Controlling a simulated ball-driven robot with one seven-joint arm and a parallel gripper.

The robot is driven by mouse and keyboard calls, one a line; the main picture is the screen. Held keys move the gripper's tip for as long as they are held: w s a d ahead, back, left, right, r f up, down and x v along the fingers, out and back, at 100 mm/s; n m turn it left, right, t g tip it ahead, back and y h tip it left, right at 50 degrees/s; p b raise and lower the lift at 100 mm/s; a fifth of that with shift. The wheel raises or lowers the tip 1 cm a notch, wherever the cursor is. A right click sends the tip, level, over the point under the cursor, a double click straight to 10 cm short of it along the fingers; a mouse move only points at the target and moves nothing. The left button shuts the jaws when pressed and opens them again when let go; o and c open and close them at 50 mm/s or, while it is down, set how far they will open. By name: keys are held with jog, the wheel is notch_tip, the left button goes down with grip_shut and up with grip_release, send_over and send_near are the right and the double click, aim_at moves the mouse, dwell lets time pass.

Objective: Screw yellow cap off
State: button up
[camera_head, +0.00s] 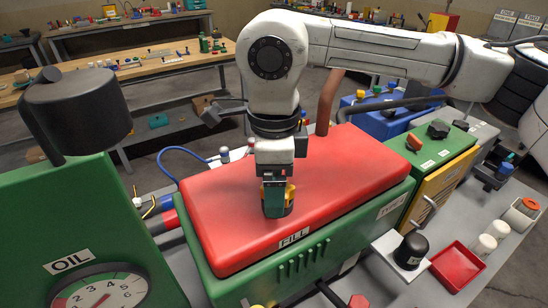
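My gripper (276,208) points straight down over the red top of the green drum unit, just behind its "FILL" label (293,238). The yellow cap (290,194) shows only in part, as a yellow patch at the right side of the teal and dark fingers. The fingers hide most of it and whatever lies under it. I cannot tell whether they press on the cap or only stand around it.
The red top (345,185) is otherwise clear. A green box with an "OIL" label and dial (100,292) stands at left. At right are a black knob (438,129), a black dome (411,249), white cups (484,245) and a red tray (457,267).

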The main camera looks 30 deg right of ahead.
jog(key=shift+f, duration=0.45)
jog(key=c, duration=0.9)
jog(key=o, duration=0.9)
jog(key=shift+r, duration=0.1)
